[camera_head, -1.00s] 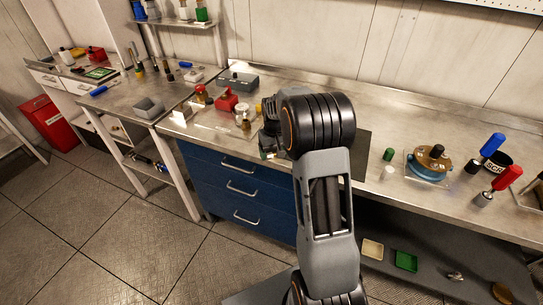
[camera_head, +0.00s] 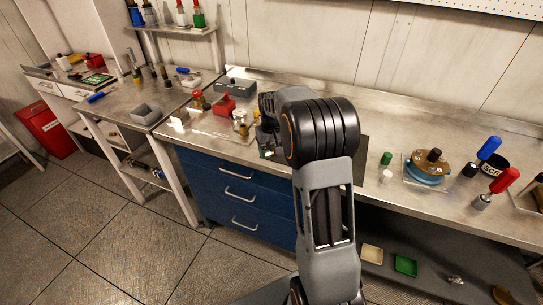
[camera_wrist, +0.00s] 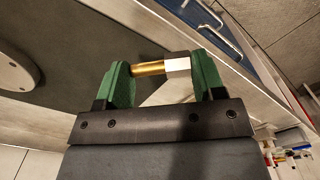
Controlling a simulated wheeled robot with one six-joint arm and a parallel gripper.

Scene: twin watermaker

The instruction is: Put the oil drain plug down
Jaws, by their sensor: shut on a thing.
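The oil drain plug (camera_wrist: 162,67) has a brass shank and a silver hex head. In the wrist view it lies crosswise between the two green fingertips of my gripper (camera_wrist: 163,78). My gripper is shut on it, with the hex head against the right finger. In the head view my arm hides the plug and most of my gripper; a bit of green shows low beside the arm, near the front edge of the metal bench (camera_head: 330,99).
A dark mat (camera_head: 361,160) lies partly behind my arm. To its right stand a green-capped bottle (camera_head: 386,158), a blue and brown round device (camera_head: 428,166) and screwdrivers. Blue drawers (camera_head: 232,185) sit below.

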